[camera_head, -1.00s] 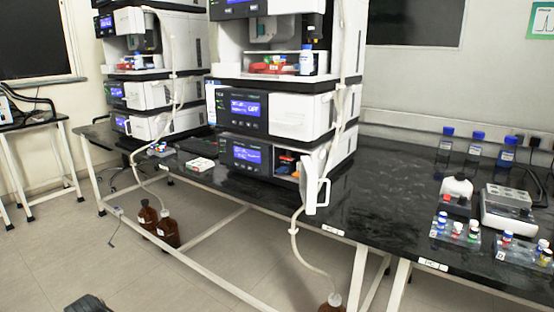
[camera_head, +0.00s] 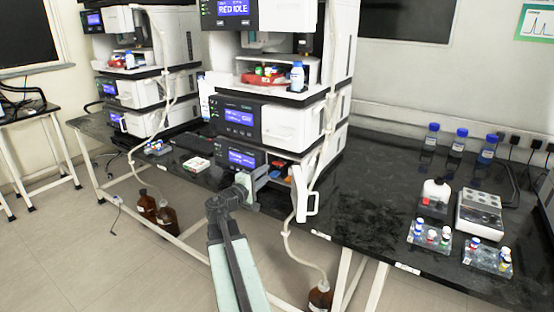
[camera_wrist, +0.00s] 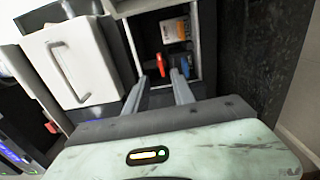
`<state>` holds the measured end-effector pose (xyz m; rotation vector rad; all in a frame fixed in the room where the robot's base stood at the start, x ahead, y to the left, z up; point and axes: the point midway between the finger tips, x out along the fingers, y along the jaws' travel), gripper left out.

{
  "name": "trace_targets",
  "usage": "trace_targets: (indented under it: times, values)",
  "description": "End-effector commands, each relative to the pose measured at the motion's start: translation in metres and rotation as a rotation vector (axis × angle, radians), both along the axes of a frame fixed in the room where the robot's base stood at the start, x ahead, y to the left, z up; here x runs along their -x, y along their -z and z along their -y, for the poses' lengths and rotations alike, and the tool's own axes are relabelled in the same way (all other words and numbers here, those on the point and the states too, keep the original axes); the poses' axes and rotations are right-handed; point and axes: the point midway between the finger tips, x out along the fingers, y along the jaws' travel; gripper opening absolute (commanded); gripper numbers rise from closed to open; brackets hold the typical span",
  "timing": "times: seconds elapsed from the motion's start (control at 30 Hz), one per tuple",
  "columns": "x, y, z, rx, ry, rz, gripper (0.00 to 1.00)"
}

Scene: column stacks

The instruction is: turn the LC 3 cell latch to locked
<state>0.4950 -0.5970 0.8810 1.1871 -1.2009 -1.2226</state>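An instrument stack (camera_head: 265,125) stands on the black bench in the middle of the head view. Its lowest compartment (camera_head: 278,165) is open, with a white door with a handle (camera_head: 305,192) swung out to the right. In the wrist view a small red lever-like part (camera_wrist: 161,64) shows in this compartment, with a blue and red part (camera_wrist: 186,66) to its right. I cannot tell which is the latch or how it is set. My gripper (camera_wrist: 163,88) is open and empty, fingers pointing into the compartment, the red part just beyond and between the tips. The head view shows my gripper (camera_head: 258,180) at the compartment front.
A second stack (camera_head: 150,85) stands to the left. Bottles (camera_head: 458,140), vial trays (camera_head: 430,236) and a white device (camera_head: 479,213) are on the right of the bench. Brown bottles stand on the floor.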

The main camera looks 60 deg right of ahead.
Motion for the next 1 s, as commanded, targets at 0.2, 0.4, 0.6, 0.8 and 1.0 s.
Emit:
trace_targets:
  times: [0.2, 0.4, 0.6, 0.8, 1.0]
  values:
    - [-0.001, 0.002, 0.016, -0.002, 0.003, 0.002, 0.30]
    - [-0.002, 0.002, 0.053, -0.003, 0.002, 0.003, 0.30]
    - [-0.002, 0.002, 0.077, -0.003, 0.000, 0.003, 0.30]
    - [-0.001, 0.002, 0.076, -0.003, -0.001, 0.003, 0.30]
    - [-0.001, 0.002, 0.076, -0.004, -0.001, 0.004, 0.00]
